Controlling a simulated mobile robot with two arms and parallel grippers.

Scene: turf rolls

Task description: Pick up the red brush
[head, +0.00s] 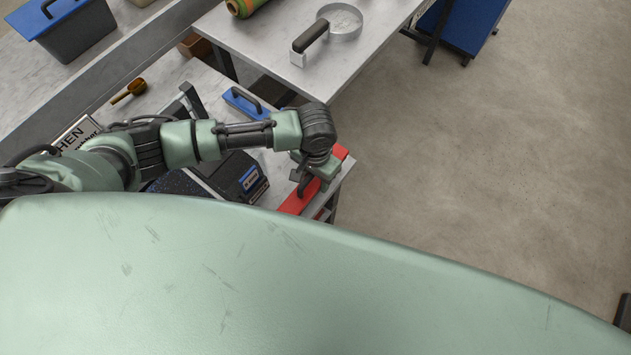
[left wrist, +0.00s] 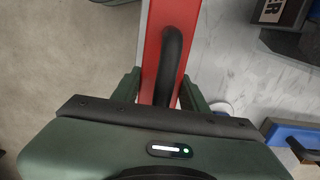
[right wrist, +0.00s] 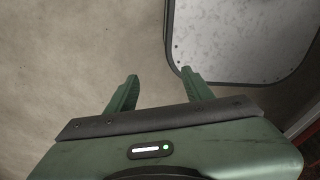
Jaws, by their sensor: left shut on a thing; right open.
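The red brush (head: 296,202) is at the outer edge of the lower grey table, partly hidden under my left gripper (head: 310,184). In the left wrist view the red brush (left wrist: 151,45) runs upward from between the jaws, with its black curved handle (left wrist: 173,55) along it. My left gripper (left wrist: 160,92) is shut on the red brush, one finger on each side. I cannot tell whether the brush still touches the table. My right gripper (right wrist: 158,77) is open and empty above bare floor; it does not show in the head view.
A blue brush (head: 236,98) and a dark case (head: 250,181) lie close by on the same table. A higher table (head: 385,12) behind holds a metal ring (head: 355,15) and a dark-handled tool (head: 312,37). A pale panel (right wrist: 240,40) is near my right gripper.

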